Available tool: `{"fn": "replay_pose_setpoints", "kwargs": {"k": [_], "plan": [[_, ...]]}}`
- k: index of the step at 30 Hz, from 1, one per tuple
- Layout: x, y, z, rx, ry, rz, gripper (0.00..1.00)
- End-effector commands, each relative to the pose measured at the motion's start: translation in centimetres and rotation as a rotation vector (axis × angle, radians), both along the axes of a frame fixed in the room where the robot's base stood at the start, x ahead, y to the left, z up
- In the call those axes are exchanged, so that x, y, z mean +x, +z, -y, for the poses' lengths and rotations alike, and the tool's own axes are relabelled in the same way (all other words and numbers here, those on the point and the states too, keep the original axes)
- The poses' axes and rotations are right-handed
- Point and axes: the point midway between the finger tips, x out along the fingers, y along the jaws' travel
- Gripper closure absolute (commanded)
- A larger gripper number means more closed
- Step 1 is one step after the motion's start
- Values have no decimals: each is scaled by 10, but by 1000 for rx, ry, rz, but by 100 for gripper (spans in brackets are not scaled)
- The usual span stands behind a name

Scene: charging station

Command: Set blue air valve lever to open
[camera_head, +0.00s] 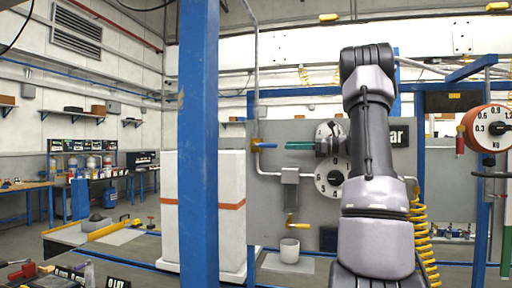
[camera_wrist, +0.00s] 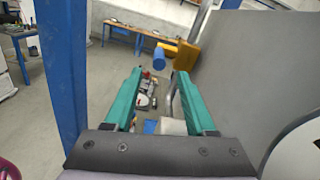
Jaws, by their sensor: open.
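In the wrist view the blue lever (camera_wrist: 159,56) shows end-on as a short cylinder, left of the yellow body (camera_wrist: 187,60). My gripper (camera_head: 287,146) has teal fingers and points left at the lever, a short way from it. In the wrist view my gripper (camera_wrist: 158,76) is open and empty, with the lever just beyond and between the fingertips. I see no contact.
The grey panel (camera_head: 270,195) runs close along the right of my gripper in the wrist view. Dials (camera_head: 331,178) are on it. A lower yellow lever (camera_head: 297,224) hangs above a white bucket (camera_head: 289,250). A blue post (camera_head: 198,150) stands to the left.

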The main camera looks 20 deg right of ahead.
Motion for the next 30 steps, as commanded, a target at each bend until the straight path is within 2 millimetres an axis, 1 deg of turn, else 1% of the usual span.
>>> {"fn": "replay_pose_setpoints", "kwargs": {"k": [1, 9, 15, 21, 28, 29, 30], "plan": [[4, 0, -9, -1, 6, -1, 44], [33, 0, -52, -3, 5, -1, 44], [48, 0, -75, -3, 5, -1, 44], [54, 0, -83, -4, 3, -1, 44], [54, 0, -83, -4, 3, -1, 44], [54, 0, -83, -4, 3, -1, 56], [54, -1, -83, -4, 3, -1, 71]]}}
